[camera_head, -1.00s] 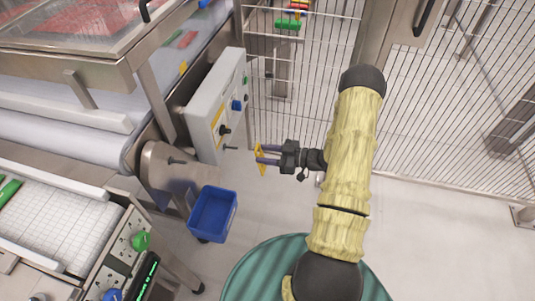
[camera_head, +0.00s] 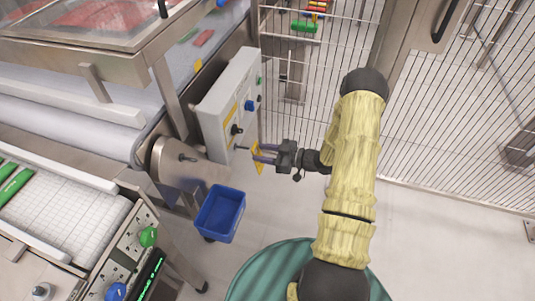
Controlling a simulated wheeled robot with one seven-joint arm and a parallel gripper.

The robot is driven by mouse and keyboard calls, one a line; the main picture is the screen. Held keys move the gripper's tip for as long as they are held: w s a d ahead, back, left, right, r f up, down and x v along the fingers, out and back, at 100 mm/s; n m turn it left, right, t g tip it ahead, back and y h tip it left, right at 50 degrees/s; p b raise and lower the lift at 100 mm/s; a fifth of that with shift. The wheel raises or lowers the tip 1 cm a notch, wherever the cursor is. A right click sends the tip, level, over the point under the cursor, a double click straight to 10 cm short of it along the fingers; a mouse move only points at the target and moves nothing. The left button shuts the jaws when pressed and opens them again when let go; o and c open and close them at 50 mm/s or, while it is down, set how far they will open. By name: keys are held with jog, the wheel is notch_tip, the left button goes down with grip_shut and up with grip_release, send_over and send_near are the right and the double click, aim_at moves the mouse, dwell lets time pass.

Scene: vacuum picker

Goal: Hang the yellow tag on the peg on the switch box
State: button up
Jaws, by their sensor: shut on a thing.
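The yellow tag (camera_head: 258,164) is held upright at the fingertips of my gripper (camera_head: 265,154), which is shut on it. The grey switch box (camera_head: 228,105) stands left of the gripper, with dark knobs and a blue button on its face. The peg (camera_head: 242,149) sticks out low on that face, pointing right toward the tag. The tag is very close to the peg's tip. I cannot tell whether they touch or whether the peg is in the tag's hole.
A wire fence (camera_head: 450,130) stands behind my arm. The floor below the gripper is clear.

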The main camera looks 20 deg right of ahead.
jog(key=shift+b+x, duration=0.35)
jog(key=shift+x, duration=1.5)
jog(key=shift+w+a+f, duration=0.35)
jog(key=shift+a+f, duration=0.05)
jog(key=shift+a, duration=0.05)
jog(key=o, duration=1)
jog(key=p, duration=0.1)
send_near(253, 151)
jog(key=d+f, duration=0.1)
jog(key=d, duration=0.1)
jog(key=s+d, duration=0.1)
jog(key=d+f, duration=0.1)
jog(key=d, duration=0.1)
jog(key=shift+s+d+f, duration=0.2)
jog(key=shift+d+f, duration=0.1)
jog(key=shift+f, duration=0.05)
